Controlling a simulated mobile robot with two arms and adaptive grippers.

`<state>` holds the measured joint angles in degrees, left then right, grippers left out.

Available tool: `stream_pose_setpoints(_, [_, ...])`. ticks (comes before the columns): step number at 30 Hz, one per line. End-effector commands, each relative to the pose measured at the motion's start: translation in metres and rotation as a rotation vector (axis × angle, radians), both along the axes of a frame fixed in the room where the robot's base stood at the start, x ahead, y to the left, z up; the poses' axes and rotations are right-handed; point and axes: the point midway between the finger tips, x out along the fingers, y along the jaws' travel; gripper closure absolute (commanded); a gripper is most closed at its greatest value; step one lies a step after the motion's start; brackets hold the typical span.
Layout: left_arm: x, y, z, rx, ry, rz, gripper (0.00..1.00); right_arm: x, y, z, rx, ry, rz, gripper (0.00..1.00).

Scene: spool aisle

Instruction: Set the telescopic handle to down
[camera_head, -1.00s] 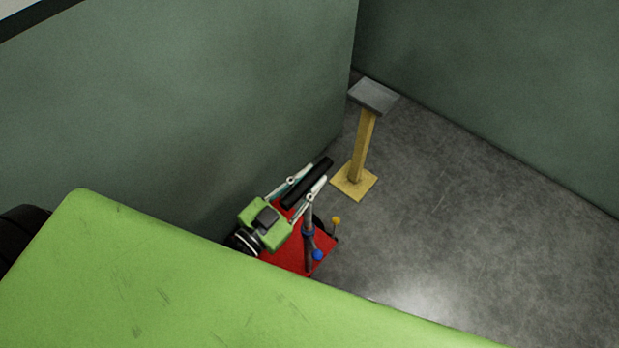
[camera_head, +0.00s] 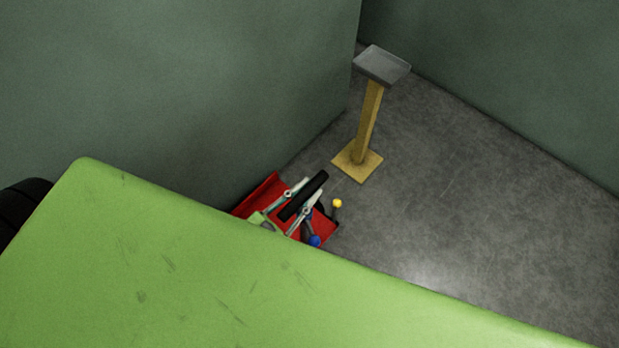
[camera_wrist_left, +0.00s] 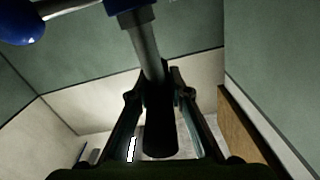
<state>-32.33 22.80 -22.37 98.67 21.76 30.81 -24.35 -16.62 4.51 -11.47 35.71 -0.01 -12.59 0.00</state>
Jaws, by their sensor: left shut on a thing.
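The telescopic handle (camera_head: 300,200) shows as a black grip bar above a red wheeled body (camera_head: 257,193) on the floor. My left gripper (camera_head: 314,187) is shut on the black grip, one finger on each side. In the left wrist view the black grip (camera_wrist_left: 160,130) sits between the fingers of the gripper (camera_wrist_left: 155,92), with a grey rod (camera_wrist_left: 147,48) and blue collar joining it. Much of the rod is hidden in the head view. My right gripper is not in view.
A blue knob (camera_head: 314,241) and a yellow knob (camera_head: 337,203) are near the red body's right end. A wooden post with a grey top (camera_head: 381,66) stands behind. A green wall (camera_head: 180,80) runs close at left. Floor (camera_head: 470,190) is clear at right.

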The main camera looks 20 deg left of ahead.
Motion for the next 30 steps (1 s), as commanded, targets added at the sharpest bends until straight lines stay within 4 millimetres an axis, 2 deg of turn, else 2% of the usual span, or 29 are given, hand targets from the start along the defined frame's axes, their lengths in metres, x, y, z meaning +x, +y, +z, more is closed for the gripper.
stream_pose_setpoints(1, [-0.002,0.001,-0.006,0.003,0.009,0.001,1.0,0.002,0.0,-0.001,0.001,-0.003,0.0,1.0])
stream_pose_setpoints(5, [-0.003,0.001,-0.007,0.005,0.01,0.001,1.0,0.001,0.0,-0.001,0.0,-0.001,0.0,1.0])
stream_pose_setpoints(11, [-0.003,0.001,-0.008,0.007,0.015,0.0,1.0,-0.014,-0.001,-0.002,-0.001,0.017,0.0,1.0])
stream_pose_setpoints(12, [-0.003,0.001,-0.009,0.007,0.016,0.0,0.72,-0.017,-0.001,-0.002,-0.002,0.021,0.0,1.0])
stream_pose_setpoints(13, [-0.003,0.001,-0.009,0.007,0.016,0.0,0.65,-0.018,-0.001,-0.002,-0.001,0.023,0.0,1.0])
stream_pose_setpoints(19, [-0.002,0.001,-0.006,0.005,0.01,0.001,0.65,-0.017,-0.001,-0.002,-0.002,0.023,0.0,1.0])
stream_pose_setpoints(24, [-0.004,0.002,-0.005,0.004,0.007,0.002,0.65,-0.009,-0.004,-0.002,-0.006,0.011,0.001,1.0])
stream_pose_setpoints(30, [-0.028,0.011,-0.006,0.006,0.011,0.001,0.65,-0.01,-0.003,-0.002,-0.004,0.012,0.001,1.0])
